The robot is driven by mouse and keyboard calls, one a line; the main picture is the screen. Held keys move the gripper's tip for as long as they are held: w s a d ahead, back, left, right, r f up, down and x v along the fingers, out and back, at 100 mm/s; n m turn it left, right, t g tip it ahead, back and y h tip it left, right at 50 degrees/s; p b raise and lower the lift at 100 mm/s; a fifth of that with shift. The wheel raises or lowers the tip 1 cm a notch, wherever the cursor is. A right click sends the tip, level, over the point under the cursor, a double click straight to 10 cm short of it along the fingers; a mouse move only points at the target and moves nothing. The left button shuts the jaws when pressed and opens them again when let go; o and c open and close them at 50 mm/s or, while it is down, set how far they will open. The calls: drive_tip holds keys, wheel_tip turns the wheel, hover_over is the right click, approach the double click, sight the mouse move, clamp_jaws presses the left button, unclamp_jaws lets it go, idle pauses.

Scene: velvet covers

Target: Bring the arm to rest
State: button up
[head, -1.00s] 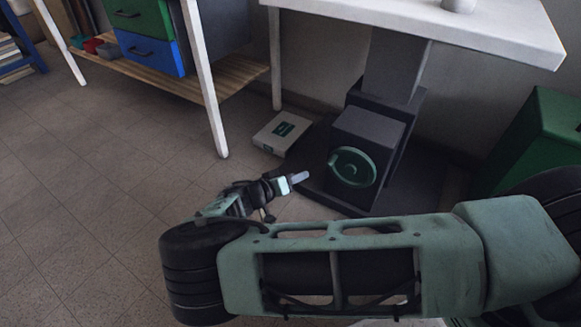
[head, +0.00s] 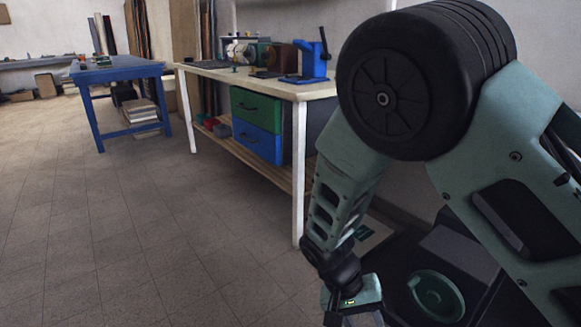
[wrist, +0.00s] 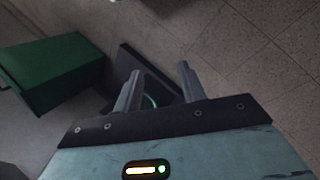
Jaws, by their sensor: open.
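My gripper (wrist: 158,85) shows in the wrist view with its two grey fingers apart and nothing between them. In the head view my arm is folded at the right, its wrist hanging down low, with the gripper (head: 352,318) cut off by the bottom edge. In the wrist view the fingers point toward a dark base plate on the floor and a green ring. The gripper appears apart from everything around it.
A dark block with a green round wheel (head: 437,297) stands close to the right of my wrist. A white-legged workbench (head: 262,82) with green and blue drawers (head: 257,140) is behind. A blue table (head: 116,72) stands farther left. A green box (wrist: 55,70) shows in the wrist view. The floor at left is clear.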

drive_tip(key=s+r+n+t+y, duration=0.1)
drive_tip(key=s+r+n+y, duration=0.3)
drive_tip(key=s+r, duration=0.5)
drive_tip(key=s+r+n+t+y, duration=0.2)
drive_tip(key=s+r+n, duration=0.4)
drive_tip(key=r, duration=0.6)
wheel_tip(320, 180, up, 32)
drive_tip(key=p, duration=3.2)
drive_tip(key=shift+a+g+p, duration=0.3)
drive_tip(key=shift+p, duration=0.1)
drive_tip(key=shift+s, duration=0.1)
drive_tip(key=shift+c, duration=0.5)
